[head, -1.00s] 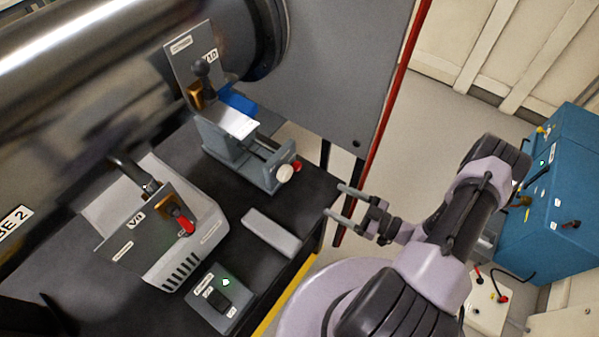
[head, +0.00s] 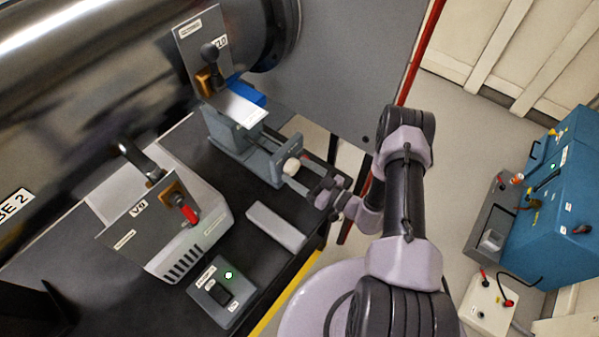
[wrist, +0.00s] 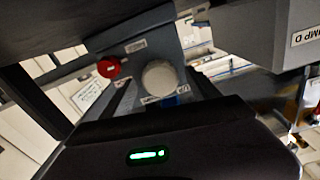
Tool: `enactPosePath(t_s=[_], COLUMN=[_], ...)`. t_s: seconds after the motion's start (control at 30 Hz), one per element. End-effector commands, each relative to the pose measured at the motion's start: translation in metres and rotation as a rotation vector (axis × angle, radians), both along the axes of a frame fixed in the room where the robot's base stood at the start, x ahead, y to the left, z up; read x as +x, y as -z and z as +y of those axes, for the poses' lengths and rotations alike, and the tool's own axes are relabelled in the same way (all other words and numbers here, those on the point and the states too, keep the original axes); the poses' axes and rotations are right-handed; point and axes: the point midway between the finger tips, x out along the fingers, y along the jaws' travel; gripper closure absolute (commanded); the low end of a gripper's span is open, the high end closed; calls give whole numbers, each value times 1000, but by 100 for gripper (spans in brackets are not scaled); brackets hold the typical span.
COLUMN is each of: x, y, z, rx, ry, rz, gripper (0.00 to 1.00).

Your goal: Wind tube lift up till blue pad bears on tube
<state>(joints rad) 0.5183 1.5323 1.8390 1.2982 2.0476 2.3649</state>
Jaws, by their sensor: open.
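The tube lift (head: 235,140) is a grey screw-driven stand on the black bench, below the big steel tube (head: 110,60). Its blue pad (head: 247,93) sits near the tube's underside, partly behind a plate; I cannot tell whether they touch. The lift's pale round knob (head: 291,166) faces the bench's front. My gripper (head: 298,171) is open, its fingers reaching to the knob; contact is unclear. In the wrist view the knob (wrist: 160,78) is ahead of my gripper, with a red button (wrist: 109,67) to its left.
A valve box with a red handle (head: 186,212), a grey block (head: 276,227) and a small switch box with a green light (head: 222,293) are on the bench. A red post (head: 412,80) stands behind my arm. A blue cabinet (head: 550,200) is at the right.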

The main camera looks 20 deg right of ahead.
Motion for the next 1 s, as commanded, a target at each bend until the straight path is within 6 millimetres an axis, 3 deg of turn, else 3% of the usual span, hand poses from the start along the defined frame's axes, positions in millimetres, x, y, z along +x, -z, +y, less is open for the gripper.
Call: enactPosePath(t_s=[0.2, 0.5, 0.53, 1.0], x=[0, 0, 0, 0], y=[0, 0, 0, 1], z=[0, 0, 0, 0], rx=[-1, -1, -1, -126], ry=[0, -1, -1, -1], rz=[-1, -1, -1, -92], gripper=[30, 89, 92, 91])
